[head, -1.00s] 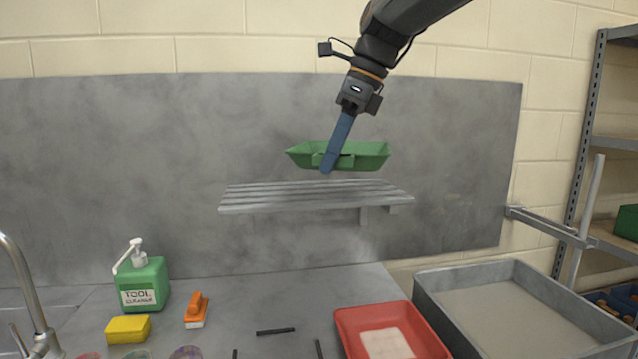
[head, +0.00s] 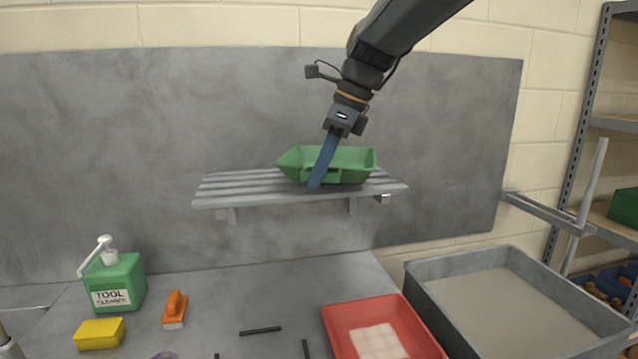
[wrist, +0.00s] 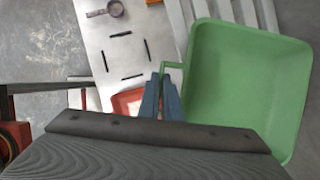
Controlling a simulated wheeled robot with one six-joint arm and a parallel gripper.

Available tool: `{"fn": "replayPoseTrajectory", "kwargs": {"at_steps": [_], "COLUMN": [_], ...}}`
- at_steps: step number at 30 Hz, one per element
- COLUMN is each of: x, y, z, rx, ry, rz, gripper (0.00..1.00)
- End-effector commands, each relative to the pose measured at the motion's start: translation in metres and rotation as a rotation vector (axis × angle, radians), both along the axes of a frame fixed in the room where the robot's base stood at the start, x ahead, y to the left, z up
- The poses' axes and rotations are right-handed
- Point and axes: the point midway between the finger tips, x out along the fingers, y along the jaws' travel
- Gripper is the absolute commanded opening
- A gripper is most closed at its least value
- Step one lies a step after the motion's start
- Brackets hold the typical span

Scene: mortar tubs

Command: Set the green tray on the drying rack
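The green tray (head: 352,160) is at the right part of the slatted grey drying rack (head: 230,190) on the wall. Its underside appears to meet the slats; a small gap cannot be ruled out. My gripper (head: 316,183) has blue fingers at the tray's near side, by its handle. In the wrist view the tray (wrist: 245,85) fills the right side. There my gripper (wrist: 161,100) has its fingertips close together around the tray's thin green handle. The tray looks empty. Rack slats (wrist: 222,10) show beyond it at the top.
Below on the bench are a red tray (head: 345,330), a green cleaner bottle (head: 118,285), a yellow sponge (head: 99,333), an orange-handled brush (head: 175,310) and dark sticks. A grey tub (head: 415,270) stands at the right. The rack's left part is clear.

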Motion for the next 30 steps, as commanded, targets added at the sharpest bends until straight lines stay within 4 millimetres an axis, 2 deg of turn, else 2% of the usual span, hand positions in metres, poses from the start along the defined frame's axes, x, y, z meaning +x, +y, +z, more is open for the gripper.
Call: {"fn": "replayPoseTrajectory", "kwargs": {"at_steps": [3, 6, 15, 19, 30], "x": [-0.001, -0.001, 0.000, 0.000, 0.000], "y": [0.000, 0.000, 0.000, 0.000, 0.000], "z": [-0.017, -0.025, -0.027, -0.028, -0.024], "rx": [-0.001, -0.001, -0.001, -0.001, 0.000], "ry": [0.003, 0.000, 0.001, 0.002, 0.000], "rz": [0.000, 0.001, 0.001, 0.001, 0.001], "gripper": [0.00, 0.00, 0.00, 0.23, 0.23]}}
